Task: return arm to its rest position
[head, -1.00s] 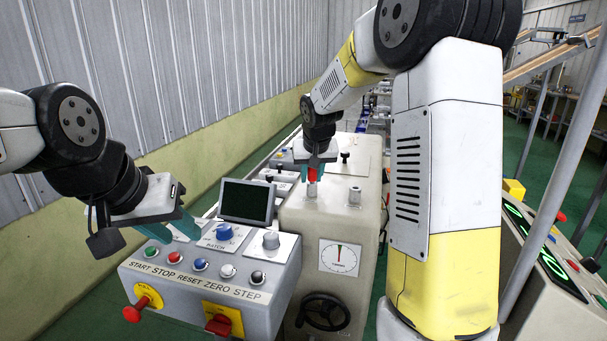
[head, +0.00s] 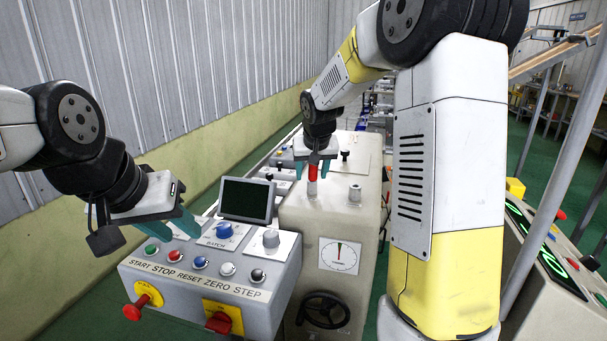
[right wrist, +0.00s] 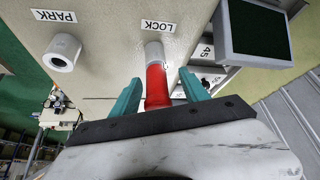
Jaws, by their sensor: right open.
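My right gripper (head: 313,170) is above the machine's top, over a red pin (head: 312,173) that stands upright in the metal socket (head: 312,188). In the right wrist view the teal fingers (right wrist: 160,97) are apart, one on each side of the red pin (right wrist: 157,85), with gaps visible. The socket there (right wrist: 154,52) is labelled LOCK. A second, empty-looking socket (right wrist: 62,52) is labelled PARK. My left gripper (head: 183,238) hangs over the left part of the button console (head: 205,270), its two teal fingers apart with nothing between them.
The console carries several buttons, a blue knob (head: 224,230), a grey knob (head: 271,238) and a dark screen (head: 246,199). The machine's front has a dial (head: 339,256) and a black handwheel (head: 322,310). A panel with green displays (head: 550,262) stands at the right.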

